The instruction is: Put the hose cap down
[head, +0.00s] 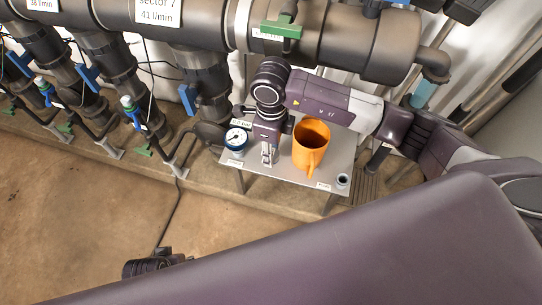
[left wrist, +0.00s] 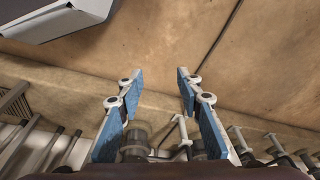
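My right gripper (head: 269,154) comes in from the right in the head view and points down over the small grey table (head: 290,177), between a blue-rimmed gauge and an orange mug. Its fingers look close together; whether anything is between them is too small to tell. A small grey round piece with a dark opening (head: 342,181) stands at the table's front right corner; I cannot tell if it is the hose cap. No other likely cap is clearly visible. My left gripper (left wrist: 160,72) is open and empty in the left wrist view, above bare floor.
The orange mug (head: 311,145) stands right beside the right gripper, and the gauge (head: 236,139) is on its left. Large dark pipes (head: 330,35) run behind the table. Brown floor (head: 80,215) lies open at left.

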